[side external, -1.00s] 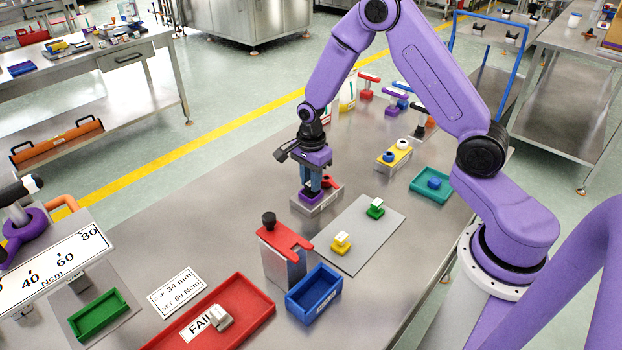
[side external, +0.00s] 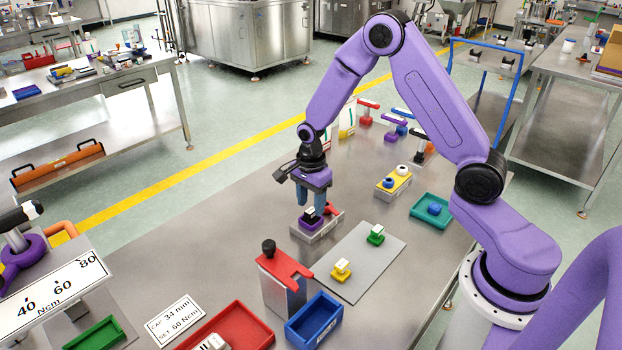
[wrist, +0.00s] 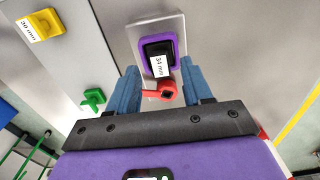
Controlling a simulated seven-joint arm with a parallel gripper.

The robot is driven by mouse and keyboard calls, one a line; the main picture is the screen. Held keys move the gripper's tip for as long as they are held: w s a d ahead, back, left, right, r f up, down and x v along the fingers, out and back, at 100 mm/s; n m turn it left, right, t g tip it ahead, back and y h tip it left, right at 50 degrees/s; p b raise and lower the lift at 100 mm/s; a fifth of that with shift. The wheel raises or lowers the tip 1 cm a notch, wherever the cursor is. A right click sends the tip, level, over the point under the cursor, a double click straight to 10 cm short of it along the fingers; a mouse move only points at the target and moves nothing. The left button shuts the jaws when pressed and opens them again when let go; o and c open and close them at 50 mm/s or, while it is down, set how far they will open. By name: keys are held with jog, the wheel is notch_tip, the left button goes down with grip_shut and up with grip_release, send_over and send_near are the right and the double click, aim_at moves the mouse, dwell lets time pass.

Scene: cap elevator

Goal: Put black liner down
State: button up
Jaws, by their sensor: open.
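The black liner (wrist: 157,49) sits in a purple holder (wrist: 176,42) on a metal block and carries a white "34 mm" label. It also shows in the side external view (side external: 309,214), resting in the purple holder there. My gripper (side external: 313,198) is above it with blue fingers spread. In the wrist view my gripper (wrist: 165,82) is open and empty, its fingertips apart from the liner. A red lever (wrist: 160,92) lies beside the holder, between my fingertips in the picture.
A grey mat (side external: 350,265) holds a yellow piece (side external: 341,269) and a green piece (side external: 375,234). A red-topped clamp stand (side external: 280,275), a blue bin (side external: 314,315) and a red tray (side external: 250,325) stand in front. A teal tray (side external: 440,200) and yellow block (side external: 386,190) lie right.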

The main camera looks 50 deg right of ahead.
aim_at(311, 210)
notch_tip(311, 210, up, 10)
jog(key=shift+r, duration=0.2)
jog(key=s+a+r+n, duration=0.2)
jog(key=s+a+n, duration=0.2)
jog(key=s+n, duration=0.3)
jog(key=s+a+r+n, duration=0.3)
jog(key=s+a+n, duration=0.1)
jog(key=s+n, duration=0.3)
jog(key=s+d+r+n, duration=0.1)
jog(key=s+n, duration=1.5)
jog(key=shift+d+n, duration=0.3)
jog(key=shift+d, duration=0.05)
